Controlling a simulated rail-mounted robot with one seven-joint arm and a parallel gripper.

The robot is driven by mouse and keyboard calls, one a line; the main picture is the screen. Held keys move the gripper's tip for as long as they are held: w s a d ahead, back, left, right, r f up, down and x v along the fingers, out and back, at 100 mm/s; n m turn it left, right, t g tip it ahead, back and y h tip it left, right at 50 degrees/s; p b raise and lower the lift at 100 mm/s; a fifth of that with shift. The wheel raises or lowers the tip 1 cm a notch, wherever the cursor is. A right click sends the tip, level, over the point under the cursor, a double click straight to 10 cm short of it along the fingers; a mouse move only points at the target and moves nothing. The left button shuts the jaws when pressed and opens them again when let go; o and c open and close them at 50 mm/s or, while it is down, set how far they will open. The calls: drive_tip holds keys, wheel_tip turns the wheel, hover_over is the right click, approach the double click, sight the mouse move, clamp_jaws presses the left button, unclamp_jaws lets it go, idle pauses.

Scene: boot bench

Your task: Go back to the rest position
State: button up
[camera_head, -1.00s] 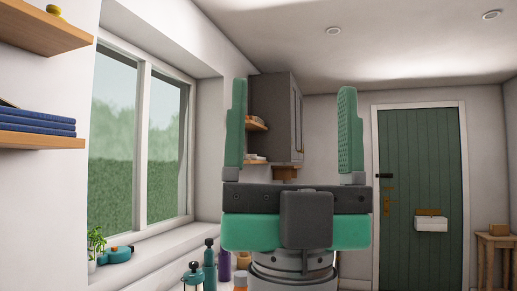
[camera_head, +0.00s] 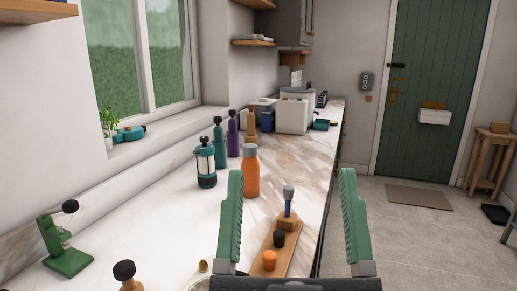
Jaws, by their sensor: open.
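My gripper (camera_head: 293,218) shows at the bottom of the head view, to the right of its middle. Its two green fingers point up in the picture and stand wide apart. Nothing is held between them. A wooden stand (camera_head: 276,254) with a dark-handled tool, a black piece and an orange piece shows in the gap between the fingers, on the counter beyond. The wrist and the lower part of the gripper are mostly cut off by the picture's bottom edge.
A marble counter (camera_head: 150,225) runs along the window. On it stand an orange bottle (camera_head: 251,173), a glass press (camera_head: 205,165), a teal bottle (camera_head: 219,147), a purple bottle (camera_head: 233,137) and a green stand (camera_head: 64,247). The floor (camera_head: 405,240) at right is open before a green door (camera_head: 430,90).

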wheel_tip(320, 180, down, 2)
drive_tip(key=s+a+g+y, duration=0.1)
drive_tip(key=s+a, duration=0.1)
drive_tip(key=s, duration=0.1)
wheel_tip(320, 180, up, 27)
drive_tip(key=p, duration=2.7)
drive_tip(key=shift+a+r+m, duration=0.15)
drive_tip(key=shift+a+m, duration=0.15)
drive_tip(key=shift+a, duration=0.15)
